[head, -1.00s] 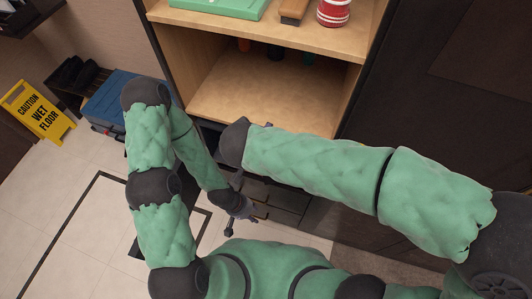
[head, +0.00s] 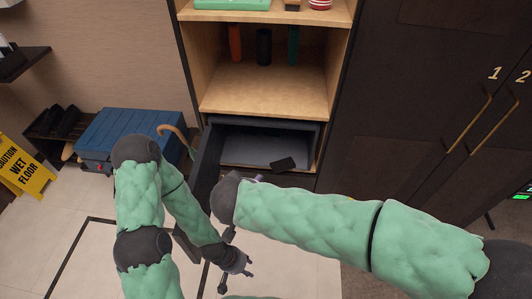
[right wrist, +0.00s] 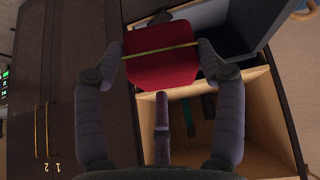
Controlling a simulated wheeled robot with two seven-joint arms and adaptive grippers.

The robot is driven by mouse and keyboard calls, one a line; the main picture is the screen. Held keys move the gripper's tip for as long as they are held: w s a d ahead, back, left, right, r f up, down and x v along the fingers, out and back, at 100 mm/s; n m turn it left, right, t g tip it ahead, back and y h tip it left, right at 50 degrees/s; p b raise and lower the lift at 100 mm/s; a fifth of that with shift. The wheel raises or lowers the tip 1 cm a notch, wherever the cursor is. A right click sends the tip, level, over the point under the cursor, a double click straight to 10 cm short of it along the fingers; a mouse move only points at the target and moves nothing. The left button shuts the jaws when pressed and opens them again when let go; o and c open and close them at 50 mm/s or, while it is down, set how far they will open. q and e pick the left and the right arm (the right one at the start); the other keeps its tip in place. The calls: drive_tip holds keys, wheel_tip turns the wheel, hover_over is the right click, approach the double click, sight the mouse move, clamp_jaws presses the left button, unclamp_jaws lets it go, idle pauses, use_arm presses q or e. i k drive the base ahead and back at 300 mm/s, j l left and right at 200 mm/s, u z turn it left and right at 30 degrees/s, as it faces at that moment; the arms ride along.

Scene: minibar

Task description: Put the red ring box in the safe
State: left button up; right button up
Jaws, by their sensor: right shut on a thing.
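The red ring box (right wrist: 160,62), with a thin gold line across it, is held between the fingers of my right gripper (right wrist: 158,58) in the right wrist view. In the head view my right forearm hides the box and most of that gripper. The dark grey safe (head: 310,132) stands in the low compartment of the wooden cabinet, its door (head: 206,165) swung open to the left. A flat black object (head: 284,164) lies inside on the right. My left gripper (head: 236,278) is low, in front of the cabinet, its fingers apart and empty.
Dark bottle-like items (head: 264,47) stand on the shelf (head: 262,92) above the safe. Dark wardrobe doors (head: 430,90) are at right.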

sight(250, 152)
drive_tip(key=k+j+z, duration=0.15)
drive_tip(key=j, duration=0.2)
drive_tip(key=k+j+z, duration=0.15)
drive_tip(key=j+z, duration=0.1)
drive_tip(key=j, duration=0.4)
drive_tip(key=k+j+z, duration=0.1)
drive_tip(key=j, duration=0.4)
drive_tip(key=j+z, duration=0.1)
drive_tip(key=j, duration=0.35)
drive_tip(key=k, duration=0.05)
